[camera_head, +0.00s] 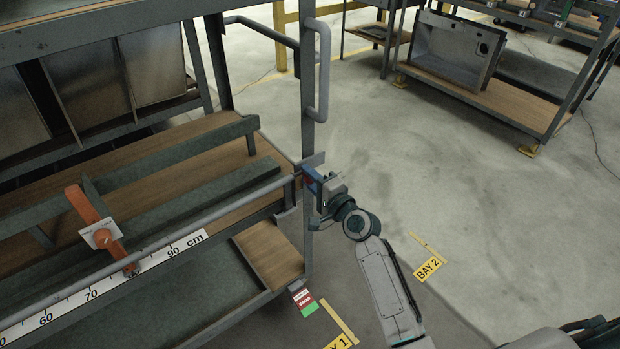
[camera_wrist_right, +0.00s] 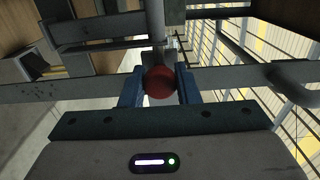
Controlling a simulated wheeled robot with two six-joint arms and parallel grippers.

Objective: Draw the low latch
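A round red knob (camera_wrist_right: 159,85) sits at the end of a grey bar in the right wrist view; I take it as part of the low latch. The blue fingers of my right gripper (camera_wrist_right: 160,82) lie along both sides of it and appear to touch it. In the head view my right gripper (camera_head: 312,180) is at the rack's corner post (camera_head: 308,115), where a long grey rod (camera_head: 220,207) ends. There the knob is hidden. An orange handle with a white tag (camera_head: 96,228) stands on the rack's front rail farther left. My left gripper is not in view.
A white centimetre scale (camera_head: 110,292) runs along the rack's front. A bent grey handle (camera_head: 322,70) stands out from the post above my right gripper. Another rack with a wooden shelf (camera_head: 490,95) stands at the back right. The floor (camera_head: 450,170) between is clear.

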